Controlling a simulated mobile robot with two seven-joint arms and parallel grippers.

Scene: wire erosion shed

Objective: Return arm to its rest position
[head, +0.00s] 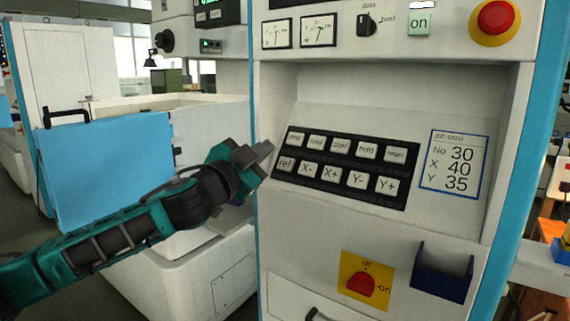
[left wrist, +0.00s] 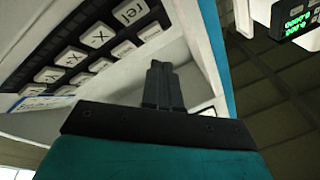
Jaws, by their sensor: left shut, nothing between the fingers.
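My left arm comes in from the left in the head view. Its gripper (head: 262,152) is shut and empty, just left of the black keypad (head: 341,168) on the machine's sloped panel, and seems apart from the keys. In the left wrist view the shut fingers (left wrist: 163,84) point toward the cabinet's edge, and the keypad (left wrist: 88,42) with its "ref" and X keys lies to the upper left. My right gripper is not in view.
The panel bears a job card (head: 454,163), a red emergency button (head: 495,17), a lit "on" button (head: 419,22), a red rotary switch (head: 361,284) and a dark blue holder (head: 441,271). A blue-fronted tank (head: 105,165) stands behind my left arm.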

